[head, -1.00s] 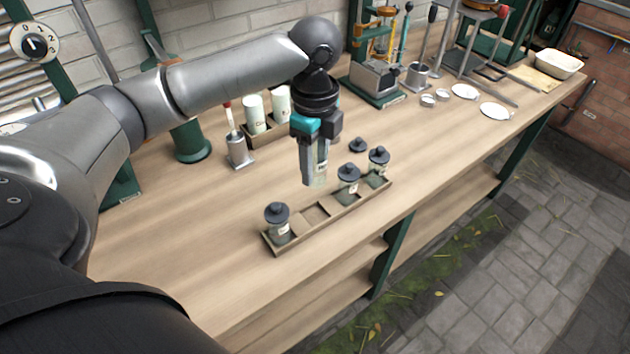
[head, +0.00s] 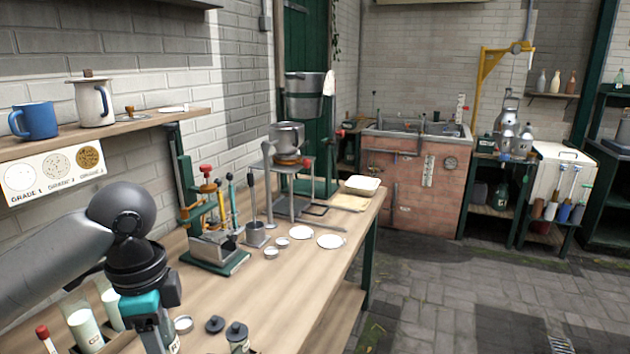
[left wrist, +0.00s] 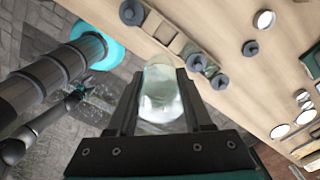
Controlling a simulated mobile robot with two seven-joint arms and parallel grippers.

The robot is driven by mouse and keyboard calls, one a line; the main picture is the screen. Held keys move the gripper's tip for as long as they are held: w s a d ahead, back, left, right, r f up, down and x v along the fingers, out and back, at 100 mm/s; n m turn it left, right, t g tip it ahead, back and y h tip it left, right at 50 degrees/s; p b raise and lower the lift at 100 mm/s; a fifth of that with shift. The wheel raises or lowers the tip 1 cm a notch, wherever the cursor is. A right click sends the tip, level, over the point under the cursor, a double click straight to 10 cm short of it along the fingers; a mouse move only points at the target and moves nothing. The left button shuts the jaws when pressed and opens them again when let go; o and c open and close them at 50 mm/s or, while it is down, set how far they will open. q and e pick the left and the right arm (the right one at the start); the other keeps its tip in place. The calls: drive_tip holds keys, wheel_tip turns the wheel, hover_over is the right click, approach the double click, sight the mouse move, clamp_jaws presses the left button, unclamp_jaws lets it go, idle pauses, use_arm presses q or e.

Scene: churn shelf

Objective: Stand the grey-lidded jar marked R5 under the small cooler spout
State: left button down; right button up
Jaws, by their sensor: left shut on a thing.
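My left gripper (head: 160,340) is at the bottom left of the head view, its fingers cut off by the lower edge. It is shut on a clear glass jar, which shows between the two fingers in the left wrist view (left wrist: 160,90). Part of a label (head: 173,346) shows by the fingers in the head view, but I cannot read its number. No lid shows on the held jar. A loose dark grey lid (head: 214,324) lies on the bench beside a dark-lidded jar (head: 237,333). I cannot make out which fitting is the small cooler spout.
A green-framed press (head: 212,235) stands on the bench. The jar tray (left wrist: 165,30) shows in the left wrist view. A brick sink unit (head: 415,175) stands beyond open paved floor.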

use_arm(q)
drive_tip(key=s+d+f+n, duration=0.1)
drive_tip(key=s+d+n, duration=0.3)
drive_tip(key=n, duration=1)
drive_tip(key=shift+s+d+f, duration=0.2)
drive_tip(key=shift+s+d, duration=0.1)
drive_tip(key=shift+d, duration=0.9)
